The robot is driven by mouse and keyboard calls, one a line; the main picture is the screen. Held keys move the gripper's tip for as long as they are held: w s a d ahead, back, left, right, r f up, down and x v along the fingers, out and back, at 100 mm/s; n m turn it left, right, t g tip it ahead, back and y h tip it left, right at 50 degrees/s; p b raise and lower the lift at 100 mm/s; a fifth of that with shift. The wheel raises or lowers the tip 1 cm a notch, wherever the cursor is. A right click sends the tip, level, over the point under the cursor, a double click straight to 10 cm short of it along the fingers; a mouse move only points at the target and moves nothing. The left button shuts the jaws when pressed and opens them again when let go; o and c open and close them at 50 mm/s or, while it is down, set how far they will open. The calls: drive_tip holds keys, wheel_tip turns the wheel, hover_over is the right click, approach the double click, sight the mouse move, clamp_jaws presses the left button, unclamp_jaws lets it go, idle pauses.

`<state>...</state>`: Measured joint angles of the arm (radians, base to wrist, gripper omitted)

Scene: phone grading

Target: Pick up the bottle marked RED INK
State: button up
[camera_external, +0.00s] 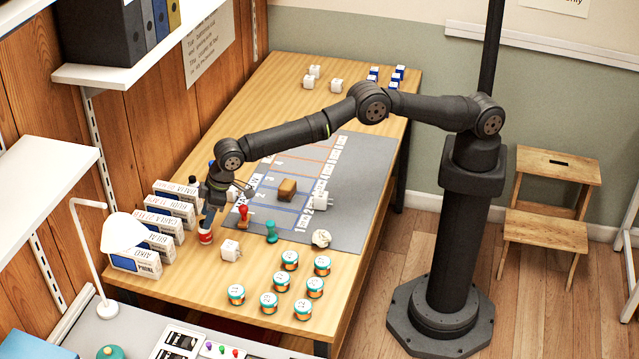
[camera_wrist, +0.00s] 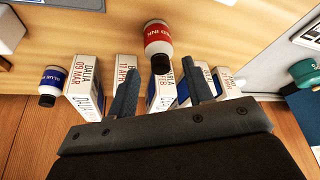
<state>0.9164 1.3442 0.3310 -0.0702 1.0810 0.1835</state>
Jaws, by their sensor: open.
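The bottle marked RED INK (camera_wrist: 157,40) is white with a red label and a dark cap. In the wrist view it is at the top middle, its cap just ahead of the gap between my fingertips. In the external view the red-labelled bottle (camera_external: 205,236) stands on the table directly below my gripper (camera_external: 211,208), which partly hides it. In the wrist view my gripper (camera_wrist: 158,72) has its two fingers spread apart with nothing held. I cannot tell how much height separates the fingertips from the cap.
A blue-labelled bottle (camera_wrist: 51,86) stands left of my fingers in the wrist view. A row of white boxes (camera_external: 160,227) lines the table's left edge, close by.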

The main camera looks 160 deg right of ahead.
drive_tip(key=shift+x, duration=0.85)
clamp_jaws()
drive_tip(key=shift+r, duration=0.15)
